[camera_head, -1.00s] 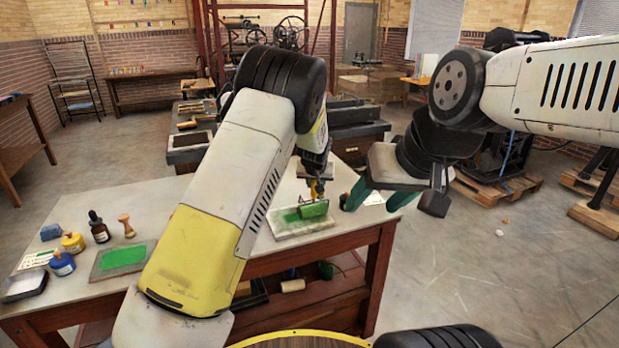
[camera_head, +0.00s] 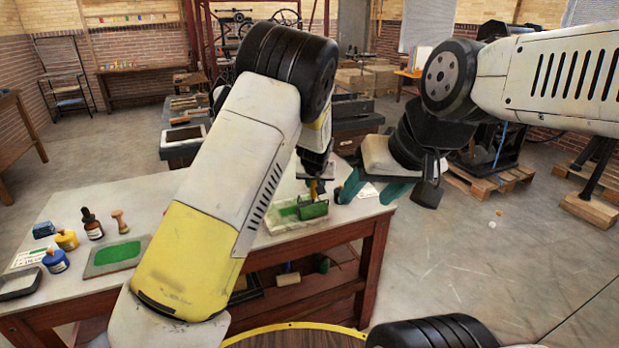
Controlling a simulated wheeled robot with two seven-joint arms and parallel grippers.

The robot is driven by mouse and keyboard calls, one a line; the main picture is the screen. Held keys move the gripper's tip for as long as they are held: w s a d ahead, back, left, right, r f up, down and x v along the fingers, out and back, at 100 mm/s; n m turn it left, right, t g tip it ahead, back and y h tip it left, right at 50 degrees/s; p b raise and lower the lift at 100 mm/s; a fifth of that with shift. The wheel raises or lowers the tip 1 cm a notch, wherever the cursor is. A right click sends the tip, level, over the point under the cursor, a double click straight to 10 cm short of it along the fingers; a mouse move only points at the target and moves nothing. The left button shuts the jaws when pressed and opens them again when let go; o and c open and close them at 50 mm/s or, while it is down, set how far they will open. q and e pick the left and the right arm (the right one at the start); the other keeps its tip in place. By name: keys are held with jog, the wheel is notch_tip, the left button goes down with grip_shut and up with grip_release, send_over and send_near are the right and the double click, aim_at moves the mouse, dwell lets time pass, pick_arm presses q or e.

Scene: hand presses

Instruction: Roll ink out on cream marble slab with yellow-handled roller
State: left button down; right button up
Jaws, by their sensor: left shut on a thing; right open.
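The cream marble slab (camera_head: 283,226) lies near the right end of the table, with a green ink patch on its top. The yellow-handled roller (camera_head: 313,210) has a green, inked drum that sits low over the slab and looks in contact with it. My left gripper (camera_head: 315,183) is shut on the roller's yellow handle from above; my arm hides part of the grip. My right gripper (camera_head: 376,192) is open and empty, its teal fingers just right of the slab, by the table's right edge.
On the left of the table (camera_head: 158,197) are a green-inked slab (camera_head: 118,254), a dark dropper bottle (camera_head: 92,224), a wooden stamp (camera_head: 120,222), yellow (camera_head: 66,240) and blue (camera_head: 56,261) jars and a dark tray (camera_head: 20,283). My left arm hides the table's middle. Pallets stand behind on the right.

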pick_arm(q)
jog(key=shift+r, duration=0.1)
jog(key=shift+r, duration=1.95)
jog(key=shift+w, duration=0.1)
jog(key=w+a, duration=0.8)
jog(key=a, duration=0.5)
jog(key=s+d+f, duration=0.1)
jog(key=s, duration=0.4)
jog(key=s+d+f, duration=0.2)
jog(key=s, duration=0.4)
jog(key=shift+d, duration=0.25)
jog(key=shift+s+f, duration=0.1)
jog(key=shift+f, duration=0.4)
